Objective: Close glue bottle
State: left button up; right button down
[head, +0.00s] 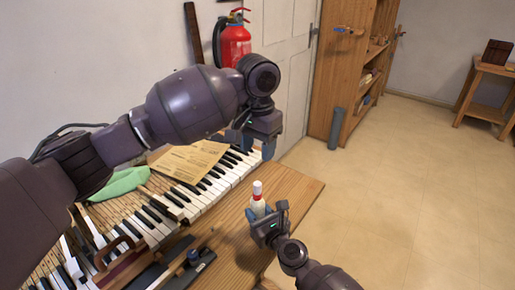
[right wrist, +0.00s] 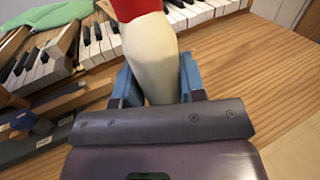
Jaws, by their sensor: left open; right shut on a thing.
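The glue bottle (head: 257,206) has a cream-white body, a red band near the top and a small pale tip. It stands about upright over the wooden bench. My right gripper (head: 265,222) is shut on its lower body; in the right wrist view the blue fingers flank the bottle (right wrist: 150,60) on both sides. The bottle's top is cut off in that view. My left gripper (head: 258,145) is open and empty, above and behind the bottle, apart from it. I cannot tell whether a separate cap lies anywhere.
Piano keys (head: 190,200) lie across the bench (head: 300,190), with a paper sheet (head: 190,160) and a green cloth (head: 120,184) on them. Dark tools (head: 195,264) lie at the front. A red extinguisher (head: 235,42) hangs behind my left arm.

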jog(key=c, duration=0.6)
grip_release()
jog(key=shift+s+d, duration=0.3)
jog(key=shift+s, duration=0.15)
jog(key=shift+p+v, duration=0.4)
jog(key=shift+v, duration=4.45)
